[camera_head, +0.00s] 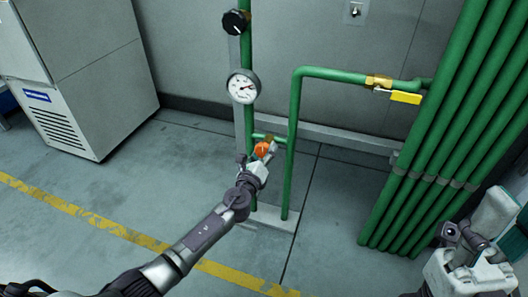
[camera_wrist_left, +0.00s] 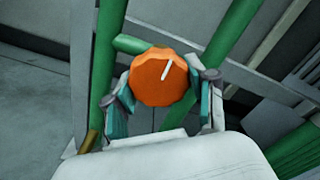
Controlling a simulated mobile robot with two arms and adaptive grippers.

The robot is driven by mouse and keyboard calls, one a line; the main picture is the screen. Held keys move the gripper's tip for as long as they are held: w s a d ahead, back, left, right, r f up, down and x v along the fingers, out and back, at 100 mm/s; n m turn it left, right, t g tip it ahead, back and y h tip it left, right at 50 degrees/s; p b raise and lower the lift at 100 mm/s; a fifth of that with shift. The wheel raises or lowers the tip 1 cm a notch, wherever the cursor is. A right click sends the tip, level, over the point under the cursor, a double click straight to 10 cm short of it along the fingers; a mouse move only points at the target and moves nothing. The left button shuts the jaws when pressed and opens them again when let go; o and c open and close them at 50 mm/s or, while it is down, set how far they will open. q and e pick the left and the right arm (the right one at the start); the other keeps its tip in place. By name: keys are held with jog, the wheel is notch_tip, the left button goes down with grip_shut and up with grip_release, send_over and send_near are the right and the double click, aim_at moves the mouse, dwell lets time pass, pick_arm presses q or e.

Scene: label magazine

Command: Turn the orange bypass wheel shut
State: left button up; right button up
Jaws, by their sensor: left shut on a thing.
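The orange bypass wheel (camera_head: 262,148) sits on a short green cross pipe between two upright green pipes. It also shows in the left wrist view (camera_wrist_left: 160,77), facing the camera, with a white mark running from its middle to the upper right. My left gripper (camera_head: 266,155) is at the wheel, with one finger on each side of it. In the left wrist view its teal-padded fingers (camera_wrist_left: 163,100) flank the wheel and it is shut on it. The back of the wheel and its stem are hidden.
A round gauge (camera_head: 243,86) and a black knob (camera_head: 236,22) sit above the wheel. A yellow-handled valve (camera_head: 405,97) is on the pipe to the right, beside several thick green pipes (camera_head: 440,150). A grey cabinet (camera_head: 80,70) stands at left. The floor between is clear.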

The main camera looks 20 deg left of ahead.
pick_arm(q)
jog(key=shift+f, duration=0.1)
jog(key=o, duration=1.1)
jog(key=shift+d, duration=0.1)
jog(key=shift+o, duration=0.4)
jog(key=s, duration=1.2)
jog(key=shift+a, duration=0.25)
